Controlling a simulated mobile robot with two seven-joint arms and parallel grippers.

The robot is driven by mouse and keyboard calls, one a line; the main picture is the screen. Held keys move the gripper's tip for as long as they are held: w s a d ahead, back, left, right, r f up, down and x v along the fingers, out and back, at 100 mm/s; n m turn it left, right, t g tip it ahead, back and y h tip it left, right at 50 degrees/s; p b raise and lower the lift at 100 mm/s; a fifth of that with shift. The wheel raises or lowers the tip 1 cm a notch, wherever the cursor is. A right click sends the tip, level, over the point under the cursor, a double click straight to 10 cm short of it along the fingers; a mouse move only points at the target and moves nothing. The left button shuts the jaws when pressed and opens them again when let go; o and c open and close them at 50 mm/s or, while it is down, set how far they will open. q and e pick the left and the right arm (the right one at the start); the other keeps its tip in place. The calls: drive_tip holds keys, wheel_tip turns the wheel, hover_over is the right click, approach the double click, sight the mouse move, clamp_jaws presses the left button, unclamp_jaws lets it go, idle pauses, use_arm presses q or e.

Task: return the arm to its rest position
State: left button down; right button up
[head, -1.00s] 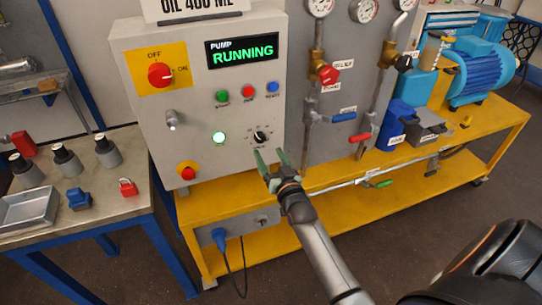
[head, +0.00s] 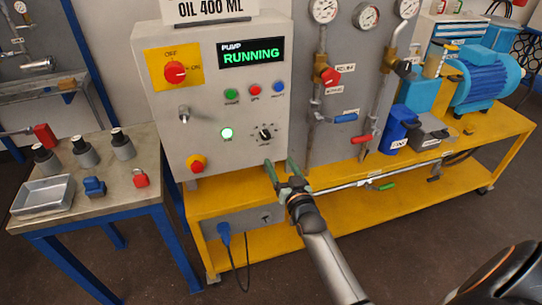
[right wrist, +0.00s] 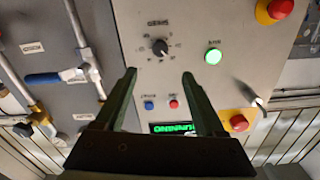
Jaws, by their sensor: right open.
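My right gripper (head: 281,172) is open and empty in front of the lower part of the grey control panel (head: 215,115), below the black selector knob (head: 265,133). In the right wrist view its two green fingers (right wrist: 158,95) are spread, with the panel beyond and nothing between them. The knob (right wrist: 160,47) shows past the fingertips, apart from them. The panel display (head: 251,53) reads PUMP RUNNING, and a green lamp (head: 227,133) is lit. My left gripper is not in view.
A yellow bench (head: 340,222) carries pipes, valves and a blue motor (head: 475,78). Open floor lies in front.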

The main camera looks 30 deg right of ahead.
drive_tip(key=s+a+f+n+g+y, duration=0.2)
drive_tip(key=s+a+f, duration=0.3)
drive_tip(key=s, duration=0.4)
drive_tip(key=s+a+f+n+g+y, duration=0.2)
drive_tip(key=s+a+f, duration=0.4)
drive_tip(key=s, duration=0.3)
drive_tip(key=s+a+f+n+g+y, duration=0.2)
drive_tip(key=s+a+f+g, duration=0.2)
drive_tip(key=s, duration=0.6)
wheel_tip(320, 180, down, 3)
drive_tip(key=shift+a+r+n, duration=0.2)
drive_tip(key=shift+a+n, duration=0.1)
drive_tip(key=shift+a, duration=0.8)
drive_tip(key=shift+c, duration=0.4)
idle(1.4)
